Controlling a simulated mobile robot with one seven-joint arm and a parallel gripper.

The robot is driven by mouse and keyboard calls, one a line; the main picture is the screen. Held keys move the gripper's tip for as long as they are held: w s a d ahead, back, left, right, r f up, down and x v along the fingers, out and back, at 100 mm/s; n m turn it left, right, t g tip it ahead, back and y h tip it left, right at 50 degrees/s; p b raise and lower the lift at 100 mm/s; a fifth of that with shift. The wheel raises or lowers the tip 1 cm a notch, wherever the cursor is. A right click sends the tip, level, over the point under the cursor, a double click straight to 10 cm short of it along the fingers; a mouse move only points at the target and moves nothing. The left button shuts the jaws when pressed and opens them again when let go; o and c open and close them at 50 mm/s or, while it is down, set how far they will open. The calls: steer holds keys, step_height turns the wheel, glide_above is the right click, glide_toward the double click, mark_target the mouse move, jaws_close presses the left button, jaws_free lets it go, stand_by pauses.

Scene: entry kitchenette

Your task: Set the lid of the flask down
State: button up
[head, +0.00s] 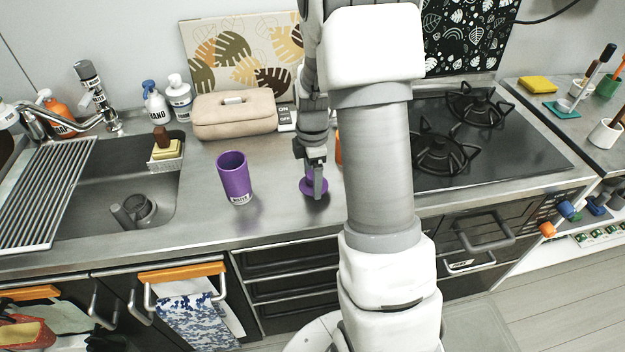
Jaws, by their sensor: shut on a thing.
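A purple flask (234,178) stands upright and open-topped on the steel counter, with a white label near its base. A purple lid (307,187) is at my gripper (316,190), to the right of the flask. My gripper points down and is shut on the lid. The lid is low, at or just above the counter; I cannot tell whether it touches. My arm hides part of the counter to the right of the lid.
A sink (125,190) with a drying rack (45,190) is at the left. A stove (470,135) is at the right. The counter (275,215) between flask and lid is clear.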

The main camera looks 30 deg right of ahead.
steer(key=shift+f, duration=0.4)
steer(key=shift+f, duration=0.25)
steer(key=o, duration=1.1)
steer(key=shift+r, duration=0.1)
